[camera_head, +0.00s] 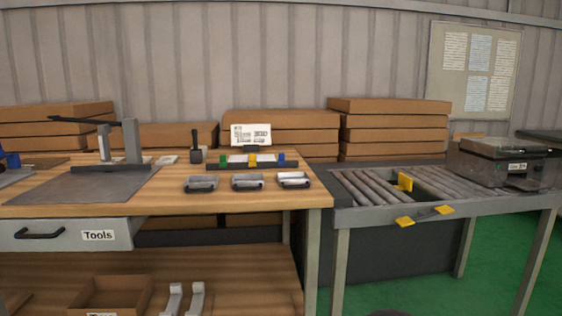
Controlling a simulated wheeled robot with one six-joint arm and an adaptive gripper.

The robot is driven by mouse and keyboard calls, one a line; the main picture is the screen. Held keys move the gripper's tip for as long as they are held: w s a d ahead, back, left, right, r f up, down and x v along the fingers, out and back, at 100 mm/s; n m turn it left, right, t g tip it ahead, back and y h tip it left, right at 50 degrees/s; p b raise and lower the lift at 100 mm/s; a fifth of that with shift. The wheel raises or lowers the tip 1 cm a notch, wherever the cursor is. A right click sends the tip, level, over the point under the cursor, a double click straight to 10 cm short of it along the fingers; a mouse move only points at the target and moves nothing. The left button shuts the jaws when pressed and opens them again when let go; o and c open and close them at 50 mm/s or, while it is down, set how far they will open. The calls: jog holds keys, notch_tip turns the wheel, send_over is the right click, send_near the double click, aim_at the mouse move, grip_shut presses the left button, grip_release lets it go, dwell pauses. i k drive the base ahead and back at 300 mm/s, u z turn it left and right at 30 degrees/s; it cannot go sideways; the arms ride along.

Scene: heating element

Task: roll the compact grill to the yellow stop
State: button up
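The compact grill (498,162) is a dark, flat box-shaped appliance with a lid and a small white label on its front. It sits on the right part of the roller conveyor (345,215). A yellow stop (404,182) stands upright among the rollers, left of the grill. Several bare rollers lie between the stop and the grill, so the two are apart. Two more yellow pieces are on the conveyor's front edge, one to the left (405,222) and one to the right (443,210). My gripper is not in view.
A wooden workbench (230,200) with three small metal trays (248,182) and a "Tools" drawer (75,235) stands left of the conveyor. Stacked brown boxes (390,130) line the wall behind. Another dark object (543,135) is partly cut off at the right edge. Green floor (490,275) shows beneath the conveyor.

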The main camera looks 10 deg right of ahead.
aim_at(493, 162)
jog(key=z, duration=1.65)
jog(key=i, duration=0.7)
jog(key=u, duration=0.2)
